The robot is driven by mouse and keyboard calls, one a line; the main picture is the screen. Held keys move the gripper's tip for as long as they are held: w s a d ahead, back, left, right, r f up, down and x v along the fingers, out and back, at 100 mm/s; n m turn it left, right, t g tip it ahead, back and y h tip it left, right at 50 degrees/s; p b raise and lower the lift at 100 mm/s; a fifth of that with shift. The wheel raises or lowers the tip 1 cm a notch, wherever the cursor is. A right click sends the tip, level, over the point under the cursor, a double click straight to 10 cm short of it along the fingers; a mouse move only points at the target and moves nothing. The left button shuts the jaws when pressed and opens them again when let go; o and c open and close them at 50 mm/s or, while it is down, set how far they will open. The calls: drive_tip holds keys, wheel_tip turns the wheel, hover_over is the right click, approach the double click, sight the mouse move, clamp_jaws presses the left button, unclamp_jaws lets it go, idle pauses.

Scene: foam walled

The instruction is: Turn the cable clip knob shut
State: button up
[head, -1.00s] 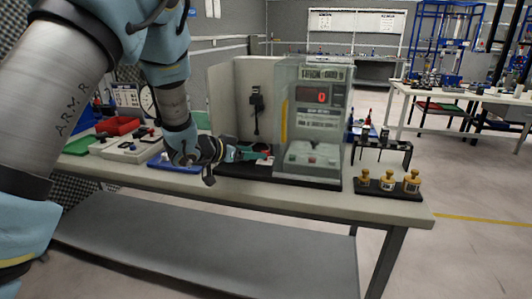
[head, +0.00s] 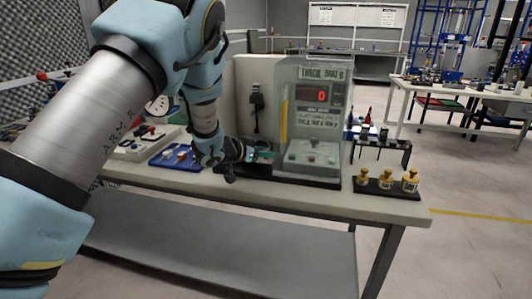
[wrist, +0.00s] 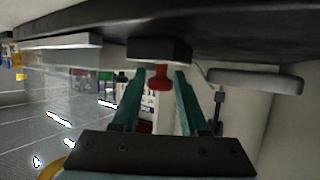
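In the wrist view, which looks upside down, a red knob (wrist: 160,77) sticks out of a dark block (wrist: 160,50); this looks like the cable clip. My gripper (wrist: 161,82) is open, with one teal finger on each side of the knob. A gap shows between the knob and each finger, so they look apart. In the head view my gripper (head: 264,154) reaches over the black base at the left of the display machine (head: 315,120). The knob is hidden there by my wrist or too small to make out.
The machine's clear housing stands just right of my gripper, with a pale panel (head: 243,90) behind. A blue tray (head: 160,162) lies to the left. Brass weights (head: 386,184) and a black rack (head: 383,143) stand at the right of the bench (head: 330,203).

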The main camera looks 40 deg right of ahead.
clamp_jaws()
drive_tip(key=shift+w+r+m+g+p, duration=0.2)
drive_tip(key=shift+m+g+p, duration=0.65)
drive_tip(key=shift+g, duration=0.25)
drive_tip(key=shift+s+f+m+g+y+p, duration=0.15)
drive_tip(key=shift+m+g+p, duration=0.15)
drive_tip(key=shift+m+g, duration=0.5)
drive_tip(key=shift+s+m+g+y+p, duration=0.15)
drive_tip(key=shift+m+g+p, duration=0.15)
drive_tip(key=shift+m+g, duration=0.45)
drive_tip(key=shift+w, duration=0.1)
drive_tip(key=shift+o, duration=1.9)
unclamp_jaws()
drive_tip(key=b+v, duration=0.3)
drive_tip(key=v, duration=0.8)
